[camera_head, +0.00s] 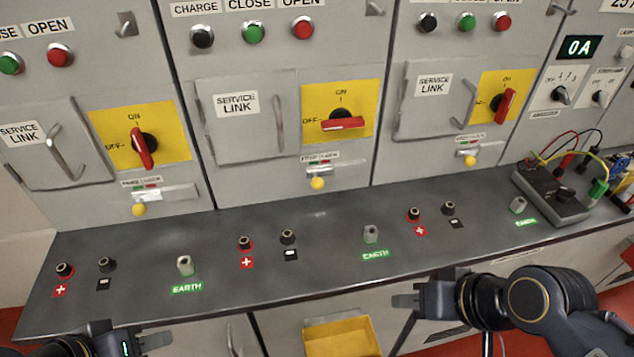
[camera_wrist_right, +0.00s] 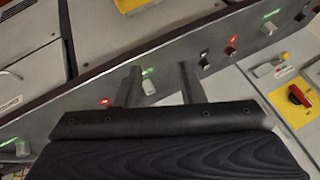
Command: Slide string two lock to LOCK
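String two's lock is the yellow-knobbed slider (camera_head: 317,183) under the middle panel's yellow switch plate. Its knob sits toward the left part of its short metal track, below a small green and red label too blurred to read surely. The middle red rotary handle (camera_head: 343,123) lies horizontal. My right gripper (camera_head: 402,300) is in front of the shelf's front edge, well below and right of that slider, touching nothing. In the right wrist view its two fingers (camera_wrist_right: 160,84) stand apart and empty. My left gripper (camera_head: 150,341) is partly cut off at the bottom left, away from the panels.
The grey shelf (camera_head: 330,220) carries several sockets and earth posts (camera_head: 371,234). A meter box (camera_head: 550,190) with cables stands at the right. Similar sliders sit on the left panel (camera_head: 139,209) and right panel (camera_head: 470,160). Door handles (camera_head: 278,122) protrude. A yellow bin (camera_head: 342,338) is below.

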